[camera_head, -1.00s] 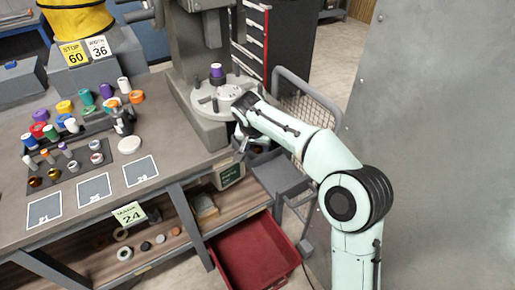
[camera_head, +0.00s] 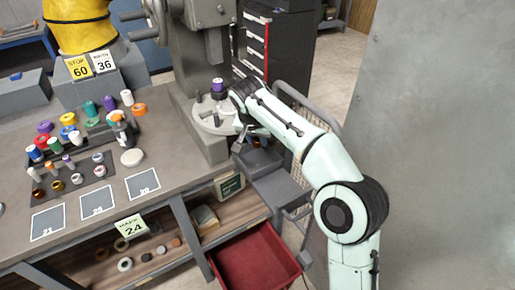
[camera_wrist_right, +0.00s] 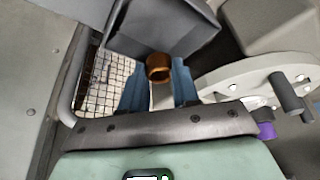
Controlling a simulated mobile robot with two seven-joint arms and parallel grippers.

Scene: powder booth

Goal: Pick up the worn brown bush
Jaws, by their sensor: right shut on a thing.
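The worn brown bush (camera_wrist_right: 158,68) is a short, hollow copper-brown ring in the right wrist view. It sits between the two blue-grey fingers of my right gripper (camera_wrist_right: 158,82), which is shut on it. In the head view my right gripper (camera_head: 243,138) points down beside the round grey machine table, above a dark grey bin. My left gripper is not in view.
The grey bin (camera_wrist_right: 165,30) lies beyond the bush. The bench at left holds several coloured bushes and numbered mats (camera_head: 97,199). A grey panel (camera_head: 440,130) stands at right.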

